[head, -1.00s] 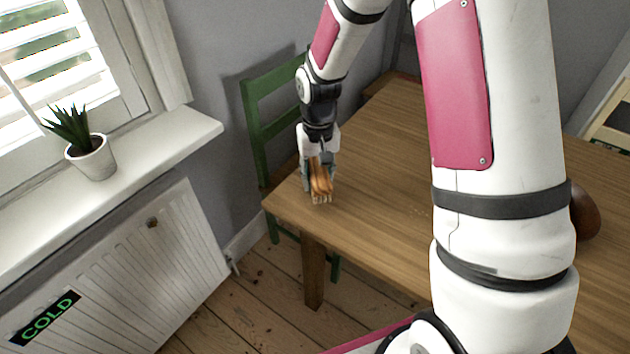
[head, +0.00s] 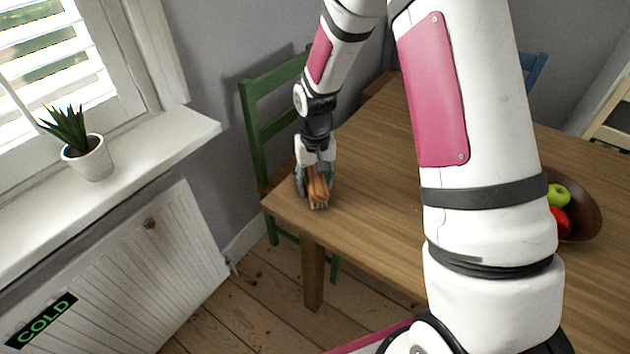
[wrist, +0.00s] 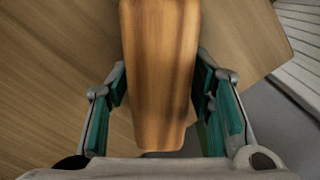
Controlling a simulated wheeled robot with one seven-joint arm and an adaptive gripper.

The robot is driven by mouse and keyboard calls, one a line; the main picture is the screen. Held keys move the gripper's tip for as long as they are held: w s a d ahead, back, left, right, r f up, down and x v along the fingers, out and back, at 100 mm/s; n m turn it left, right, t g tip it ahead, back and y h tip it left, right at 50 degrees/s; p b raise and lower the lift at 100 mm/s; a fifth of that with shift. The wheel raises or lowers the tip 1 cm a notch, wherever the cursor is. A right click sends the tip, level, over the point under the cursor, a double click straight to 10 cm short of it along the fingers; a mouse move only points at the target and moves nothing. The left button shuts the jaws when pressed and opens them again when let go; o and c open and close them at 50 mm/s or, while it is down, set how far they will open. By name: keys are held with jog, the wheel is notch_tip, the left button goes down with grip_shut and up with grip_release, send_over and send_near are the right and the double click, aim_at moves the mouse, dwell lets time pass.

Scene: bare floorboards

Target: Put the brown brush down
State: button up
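The brown brush (head: 317,188) is at the near left corner of the wooden table (head: 370,215), with its pale bristles toward the table's front edge. Its smooth wooden body (wrist: 160,75) fills the middle of the wrist view and runs out of the top of that picture. My gripper (head: 314,186) is low over the corner, around the brush. Whether the bristles rest fully on the tabletop is hard to tell.
A brown bowl (head: 590,220) with a green apple (head: 558,195) and a red fruit (head: 558,222) stands at the right, partly behind my arm. A green chair (head: 260,125) stands behind the table corner. A radiator (head: 130,265) and a potted plant (head: 85,150) are left.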

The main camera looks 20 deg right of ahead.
jog(key=shift+r, duration=0.15)
jog(key=s+r+p, duration=0.1)
jog(key=s+r, duration=0.2)
jog(key=r, duration=0.7)
jog(key=s+r, duration=0.4)
jog(key=r, duration=0.7)
jog(key=s+r+n+t, duration=0.1)
jog(key=s+r, duration=0.2)
jog(key=s, duration=0.9)
jog(key=s+r+t, duration=0.1)
jog(key=s+r, duration=0.2)
jog(key=s, duration=1)
jog(key=shift+s+r+n, duration=0.15)
jog(key=shift+r+n, duration=0.15)
jog(key=shift+n, duration=0.1)
jog(key=shift+r, duration=0.1)
